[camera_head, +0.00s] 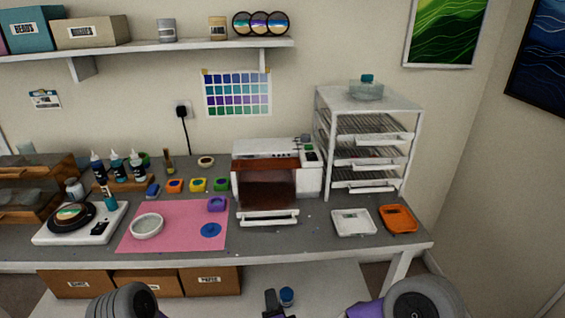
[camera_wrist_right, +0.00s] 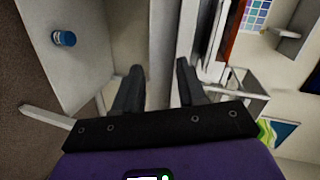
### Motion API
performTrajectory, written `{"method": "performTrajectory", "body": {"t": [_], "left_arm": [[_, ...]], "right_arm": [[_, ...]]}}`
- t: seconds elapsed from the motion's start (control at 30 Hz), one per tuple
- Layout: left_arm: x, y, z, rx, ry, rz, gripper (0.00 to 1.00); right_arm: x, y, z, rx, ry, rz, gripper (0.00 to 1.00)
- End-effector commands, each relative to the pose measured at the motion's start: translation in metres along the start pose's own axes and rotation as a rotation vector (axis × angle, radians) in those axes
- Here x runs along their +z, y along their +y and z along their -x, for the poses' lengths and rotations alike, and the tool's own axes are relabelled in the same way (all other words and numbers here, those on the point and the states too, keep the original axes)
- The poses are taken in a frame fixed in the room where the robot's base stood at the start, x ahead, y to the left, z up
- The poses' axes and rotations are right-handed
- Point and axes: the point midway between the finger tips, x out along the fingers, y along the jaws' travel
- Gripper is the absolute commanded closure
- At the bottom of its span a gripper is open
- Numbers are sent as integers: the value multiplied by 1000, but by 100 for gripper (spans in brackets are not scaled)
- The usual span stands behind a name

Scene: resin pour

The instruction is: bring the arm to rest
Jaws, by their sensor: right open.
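My right gripper (camera_head: 275,303) is at the bottom of the head view, in front of the workbench (camera_head: 330,254). In the right wrist view its two dark fingers (camera_wrist_right: 158,70) stand apart with nothing between them. A blue-lidded jar (camera_head: 287,296) shows just right of the gripper in the head view, on the white lower shelf (camera_head: 330,285). A blue-lidded jar (camera_wrist_right: 64,38) also shows in the wrist view, clear of the fingers. My left gripper is not in view; only a grey part of my left arm shows at the bottom left.
A small oven (camera_head: 270,187) with its door down stands mid-bench. A pink mat (camera_head: 180,238) with a white dish lies left of it. A white rack (camera_head: 413,150), white tray (camera_head: 353,222) and orange tray (camera_head: 398,218) are at right. Cardboard boxes (camera_head: 210,283) sit below the bench.

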Motion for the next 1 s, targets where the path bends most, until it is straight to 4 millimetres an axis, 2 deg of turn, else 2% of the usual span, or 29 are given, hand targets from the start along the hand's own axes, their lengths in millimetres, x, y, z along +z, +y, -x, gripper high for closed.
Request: {"method": "performTrajectory", "body": {"t": [0.17, 0.27, 0.37, 0.4, 0.53, 0.6, 0.7, 0.8, 1.0], "left_arm": [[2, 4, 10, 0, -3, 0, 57], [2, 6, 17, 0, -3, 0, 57], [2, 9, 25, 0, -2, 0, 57], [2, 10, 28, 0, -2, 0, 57], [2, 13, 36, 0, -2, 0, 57], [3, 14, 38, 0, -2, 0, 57], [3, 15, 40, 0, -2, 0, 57], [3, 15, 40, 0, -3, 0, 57], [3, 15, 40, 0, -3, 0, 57]], "right_arm": [[-4, 62, -8, 184, -128, 162, 60], [-8, 112, -2, 318, -248, 275, 60], [-13, 173, 20, 476, -426, 398, 60], [-15, 196, 33, 535, -507, 441, 60], [-19, 252, 83, 673, -755, 538, 60], [-21, 271, 106, 717, -860, 566, 60], [-23, 286, 129, 751, -958, 586, 60], [-24, 292, 138, 761, -1000, 595, 60], [-23, 292, 139, 762, -1004, 595, 60]]}}
